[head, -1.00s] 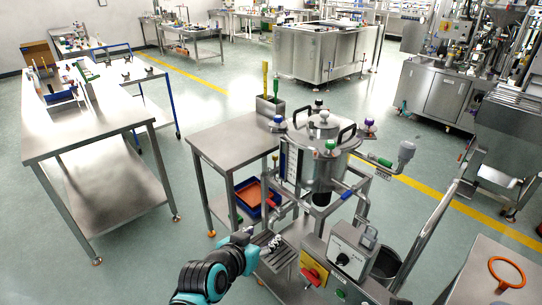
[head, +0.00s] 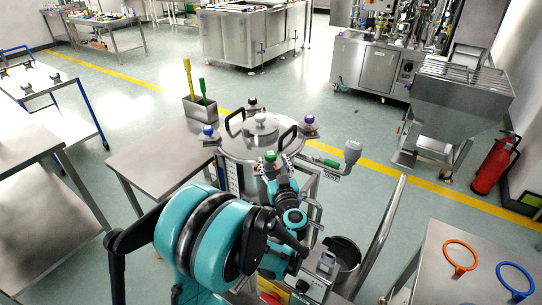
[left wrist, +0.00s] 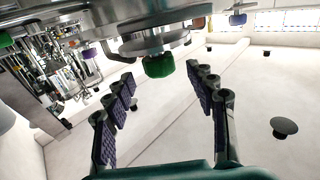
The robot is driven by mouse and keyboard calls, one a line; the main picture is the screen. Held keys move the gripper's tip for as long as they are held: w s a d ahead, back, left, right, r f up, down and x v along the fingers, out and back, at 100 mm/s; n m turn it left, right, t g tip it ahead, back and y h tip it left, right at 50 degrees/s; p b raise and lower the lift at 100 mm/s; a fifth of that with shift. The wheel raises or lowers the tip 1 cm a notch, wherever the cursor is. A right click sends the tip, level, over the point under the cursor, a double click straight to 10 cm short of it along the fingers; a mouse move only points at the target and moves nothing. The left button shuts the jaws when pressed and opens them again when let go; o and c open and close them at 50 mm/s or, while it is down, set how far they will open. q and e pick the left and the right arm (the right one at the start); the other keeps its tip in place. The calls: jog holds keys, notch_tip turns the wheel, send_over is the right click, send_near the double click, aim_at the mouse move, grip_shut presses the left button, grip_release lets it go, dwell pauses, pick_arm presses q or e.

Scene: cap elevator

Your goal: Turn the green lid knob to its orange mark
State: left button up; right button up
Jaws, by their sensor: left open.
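The green lid knob (head: 270,156) sits at the near rim of the steel vessel's round lid (head: 235,147). In the left wrist view the green knob (left wrist: 159,66) hangs upside down in the picture, between and just beyond my fingertips. My left gripper (head: 273,168) is right at the knob's near side, partly hidden by my own arm. In the left wrist view its two dark padded fingers (left wrist: 161,76) are spread wide, with a gap on both sides of the knob. I cannot make out the orange mark. My right gripper is not in view.
Other lid knobs are blue (head: 208,131), black (head: 252,103) and purple (head: 309,120). Black handles and a central steel knob (head: 262,123) stand up from the lid. A steel table (head: 150,155) adjoins at left, and a pipe with a grey end (head: 352,150) juts out right.

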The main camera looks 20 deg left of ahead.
aim_at(272, 158)
pick_arm(q)
jog(key=shift+b+x, duration=0.35)
jog(key=shift+x, duration=1.9)
jog(key=c, duration=1.2)
